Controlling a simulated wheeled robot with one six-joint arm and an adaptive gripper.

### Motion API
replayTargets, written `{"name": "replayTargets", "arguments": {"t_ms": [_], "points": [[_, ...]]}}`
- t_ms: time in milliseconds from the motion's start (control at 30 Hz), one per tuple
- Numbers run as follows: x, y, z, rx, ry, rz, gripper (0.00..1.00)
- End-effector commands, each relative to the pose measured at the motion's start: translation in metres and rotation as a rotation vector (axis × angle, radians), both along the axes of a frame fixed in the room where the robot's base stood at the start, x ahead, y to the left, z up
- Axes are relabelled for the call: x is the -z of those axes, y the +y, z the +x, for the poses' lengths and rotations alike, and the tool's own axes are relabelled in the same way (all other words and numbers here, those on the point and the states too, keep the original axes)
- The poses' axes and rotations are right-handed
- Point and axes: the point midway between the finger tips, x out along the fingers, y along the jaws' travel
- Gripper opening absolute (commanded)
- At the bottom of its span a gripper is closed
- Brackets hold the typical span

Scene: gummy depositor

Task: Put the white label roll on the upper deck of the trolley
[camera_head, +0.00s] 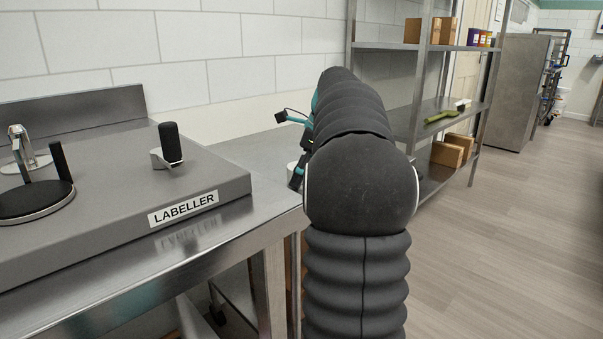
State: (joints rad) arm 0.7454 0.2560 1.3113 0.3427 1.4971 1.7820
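My gripper (298,178) is mostly hidden behind my own dark arm, over the steel bench's far right end. Only teal and black parts of it show, and its fingers are not clear. A small white object (291,172) shows at its left edge. It may be the white label roll, but too little shows to be sure, or to tell whether it is held. No trolley deck can be made out. A dark caster wheel (218,313) shows below the bench, but what it belongs to is hidden.
The steel labeller (205,180) stands on the bench (150,270) at left, with upright posts. Open floor (510,230) lies at right.

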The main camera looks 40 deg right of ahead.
Motion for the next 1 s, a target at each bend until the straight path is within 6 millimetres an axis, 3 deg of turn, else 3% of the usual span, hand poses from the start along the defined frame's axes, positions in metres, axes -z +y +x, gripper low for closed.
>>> {"name": "replayTargets", "arguments": {"t_ms": [467,1000], "points": [[-0.008,-0.001,-0.001,0.001,-0.001,-0.002,0.95],[-0.098,-0.02,-0.028,0.001,0.0,0.0,0.95]]}}
